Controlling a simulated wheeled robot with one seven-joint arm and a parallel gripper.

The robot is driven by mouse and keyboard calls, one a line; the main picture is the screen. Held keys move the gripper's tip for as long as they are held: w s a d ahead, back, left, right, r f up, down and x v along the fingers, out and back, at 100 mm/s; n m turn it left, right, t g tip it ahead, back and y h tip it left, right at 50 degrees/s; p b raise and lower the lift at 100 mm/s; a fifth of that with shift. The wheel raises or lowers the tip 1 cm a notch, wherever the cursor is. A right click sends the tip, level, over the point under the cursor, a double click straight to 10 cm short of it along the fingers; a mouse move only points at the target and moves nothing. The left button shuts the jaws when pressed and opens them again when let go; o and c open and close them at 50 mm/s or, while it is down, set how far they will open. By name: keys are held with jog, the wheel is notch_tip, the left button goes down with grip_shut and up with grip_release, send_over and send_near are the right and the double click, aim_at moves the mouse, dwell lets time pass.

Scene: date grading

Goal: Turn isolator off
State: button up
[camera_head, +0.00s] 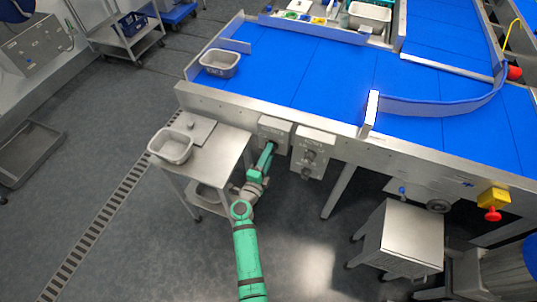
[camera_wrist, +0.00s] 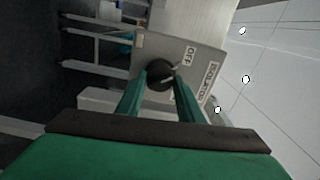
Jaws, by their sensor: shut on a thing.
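The isolator is a grey box with a round black knob (camera_wrist: 160,76) on its face, in the wrist view. Its plate (camera_wrist: 205,60) carries the labels OFF and ISOLATOR, both turned sideways in this view. A pale mark shows on the knob; its exact setting is hard to tell. My gripper (camera_wrist: 160,82) is shut on the knob, one green finger on either side. In the head view the isolator box (camera_head: 274,127) hangs on the conveyor's front side, and my gripper (camera_head: 266,156) reaches up to it, hiding the knob.
A second control box (camera_head: 313,146) with knobs hangs just right of the isolator. A steel table (camera_head: 215,163) with a grey tub (camera_head: 171,147) stands close on the left. The blue conveyor (camera_head: 300,75) lies behind. Floor in front is mostly clear.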

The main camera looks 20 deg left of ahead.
jog(key=shift+n, duration=0.7)
jog(key=o, duration=1.1)
jog(key=shift+c, duration=0.2)
jog(key=shift+s, duration=0.1)
jog(key=s, duration=1)
jog(key=shift+s+a, duration=0.2)
jog(key=shift+s, duration=0.15)
